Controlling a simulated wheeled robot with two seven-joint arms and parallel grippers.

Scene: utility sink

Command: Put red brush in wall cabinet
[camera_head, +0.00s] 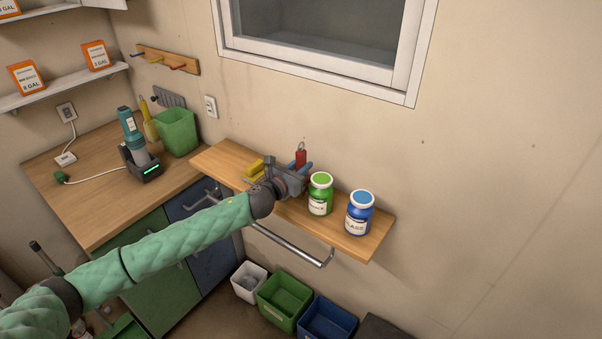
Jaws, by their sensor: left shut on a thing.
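My left arm reaches in from the lower left to the wooden wall shelf. No wall cabinet shows clearly; a white panel edge (105,3) at the top left may belong to one. My right gripper is out of view.
A green-lidded jar (320,195) and a blue jar (359,214) stand just right of the gripper on the wooden shelf (378,243). A yellow item (254,168) lies left of it. A metal rail (290,245) runs below. Bins stand on the floor.

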